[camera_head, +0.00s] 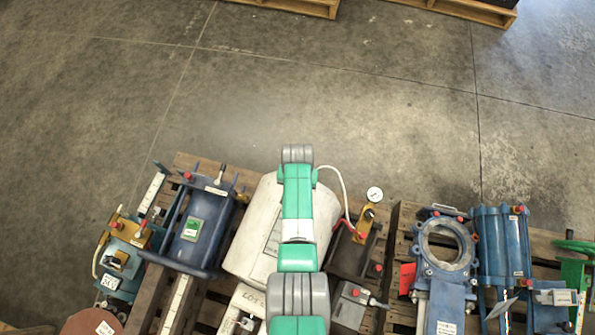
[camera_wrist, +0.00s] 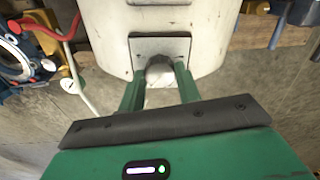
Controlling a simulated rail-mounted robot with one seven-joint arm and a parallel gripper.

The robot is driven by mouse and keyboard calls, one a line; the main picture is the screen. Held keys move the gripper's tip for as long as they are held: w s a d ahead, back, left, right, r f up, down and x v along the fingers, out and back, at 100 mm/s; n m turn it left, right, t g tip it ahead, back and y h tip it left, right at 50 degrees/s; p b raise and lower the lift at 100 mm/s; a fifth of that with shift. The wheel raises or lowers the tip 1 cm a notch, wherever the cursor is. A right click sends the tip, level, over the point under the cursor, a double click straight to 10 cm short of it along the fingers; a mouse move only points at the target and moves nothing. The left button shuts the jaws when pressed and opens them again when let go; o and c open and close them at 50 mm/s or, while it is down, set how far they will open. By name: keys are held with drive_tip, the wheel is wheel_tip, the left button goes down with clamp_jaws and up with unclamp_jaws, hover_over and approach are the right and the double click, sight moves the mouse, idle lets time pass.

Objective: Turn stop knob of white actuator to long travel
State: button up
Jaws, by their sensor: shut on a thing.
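The white actuator (camera_head: 262,235) is a large white cylinder on a pallet in the head view, partly hidden behind my arm. The knob's marking and the travel setting cannot be made out. The head view hides the gripper behind my arm.
A blue actuator (camera_head: 200,230) stands close on the left. A pressure gauge (camera_head: 374,194) and a white hose with a red end (camera_head: 343,190) are close on the right. A blue valve (camera_head: 445,250) stands farther right. The concrete floor (camera_head: 300,90) behind is clear.

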drive_tip(key=m, duration=0.4)
drive_tip(key=shift+m, duration=0.4)
drive_tip(key=m, duration=0.9)
drive_tip(key=shift+m, duration=1.8)
drive_tip(key=o, duration=1)
drive_tip(key=shift+c, duration=0.2)
drive_tip(key=shift+r, duration=0.1)
